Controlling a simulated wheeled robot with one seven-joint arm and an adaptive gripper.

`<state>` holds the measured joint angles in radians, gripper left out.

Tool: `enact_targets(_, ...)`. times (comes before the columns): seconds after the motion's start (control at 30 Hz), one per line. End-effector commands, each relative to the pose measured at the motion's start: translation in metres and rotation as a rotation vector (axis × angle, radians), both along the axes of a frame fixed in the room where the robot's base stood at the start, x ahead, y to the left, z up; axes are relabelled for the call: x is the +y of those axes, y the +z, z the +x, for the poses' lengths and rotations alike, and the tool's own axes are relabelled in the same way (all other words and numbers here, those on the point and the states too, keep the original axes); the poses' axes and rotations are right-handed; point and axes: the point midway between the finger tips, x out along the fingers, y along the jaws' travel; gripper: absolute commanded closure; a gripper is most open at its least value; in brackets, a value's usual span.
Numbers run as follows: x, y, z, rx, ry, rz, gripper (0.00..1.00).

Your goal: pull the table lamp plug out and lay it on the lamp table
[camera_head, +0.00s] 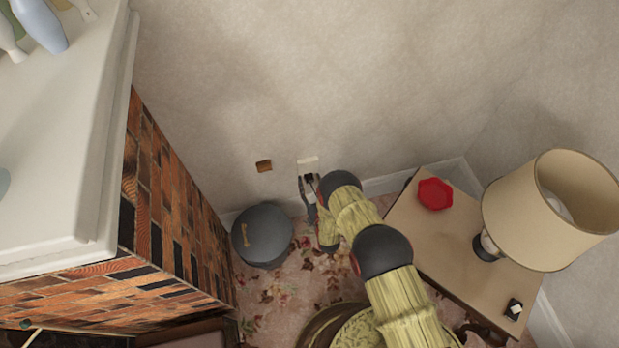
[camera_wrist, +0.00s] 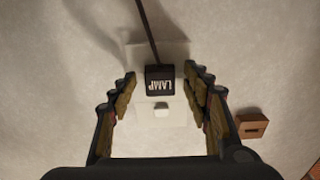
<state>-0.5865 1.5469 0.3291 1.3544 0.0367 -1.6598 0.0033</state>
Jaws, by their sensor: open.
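The table lamp plug (camera_wrist: 160,82) is a black block lettered LAMP, with a dark cord running up from it in the wrist view. It sits against the pale outlet plate (camera_wrist: 176,52) on the wall. My gripper (camera_wrist: 161,74) is open, with one finger on each side of the plug and a gap on both sides. In the head view my gripper (camera_head: 310,192) is at the outlet plate (camera_head: 308,164), and the plug is small and dark there. The lamp table (camera_head: 436,240) stands to the right and bears the lamp (camera_head: 530,212).
A red dish (camera_head: 435,194) and a small black-and-white object (camera_head: 513,309) are on the lamp table; its front-left top is bare. A grey round bin (camera_head: 262,235) stands left of my gripper. A brown slotted block (camera_wrist: 252,126) is on the wall. The brick fireplace (camera_head: 170,210) is at left.

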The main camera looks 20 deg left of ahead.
Motion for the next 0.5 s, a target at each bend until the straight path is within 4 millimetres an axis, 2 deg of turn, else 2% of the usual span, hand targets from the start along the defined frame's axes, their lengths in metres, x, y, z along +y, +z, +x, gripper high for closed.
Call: enact_targets(0.5, -0.0002, -0.0002, -0.0003, 0.001, 0.000, -0.001, 0.53)
